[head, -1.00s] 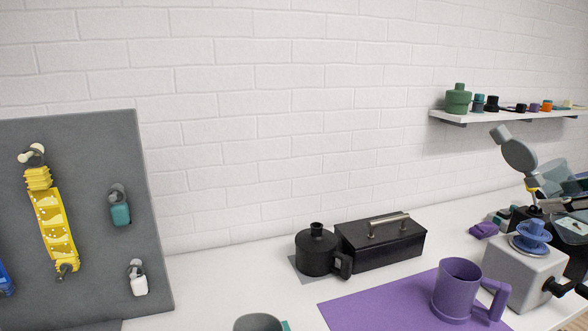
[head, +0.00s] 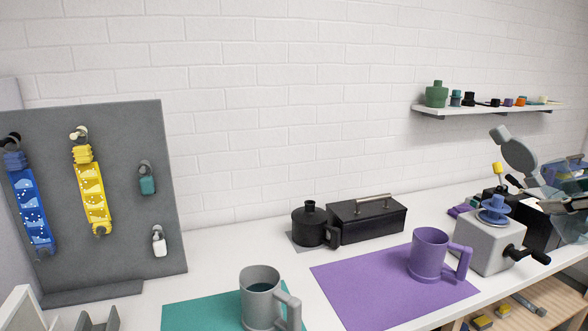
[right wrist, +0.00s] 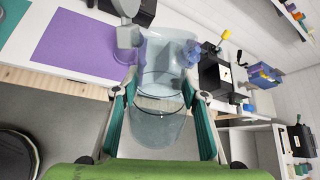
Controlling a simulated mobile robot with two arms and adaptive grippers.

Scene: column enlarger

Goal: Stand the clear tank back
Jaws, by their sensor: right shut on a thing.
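The clear tank (right wrist: 158,92) is a see-through, bluish vessel in the middle of the right wrist view. My right gripper (right wrist: 160,80) has its teal-lined fingers on either side of it and is shut on it. In the head view, part of the tank (head: 574,232) shows at the right edge, beside my right gripper (head: 560,204), cut off by the frame. The tank appears tilted and off the worktop. The place where it stood cannot be told. My left gripper is not in view.
A grey box with a crank (head: 487,247) and blue top stands near the tank. A purple mug (head: 430,252) stands on a purple mat (head: 372,290). A grey mug (head: 259,290) is on a teal mat (head: 190,315). A black lidded box (head: 368,222) is behind; a shelf (head: 485,108) hangs above.

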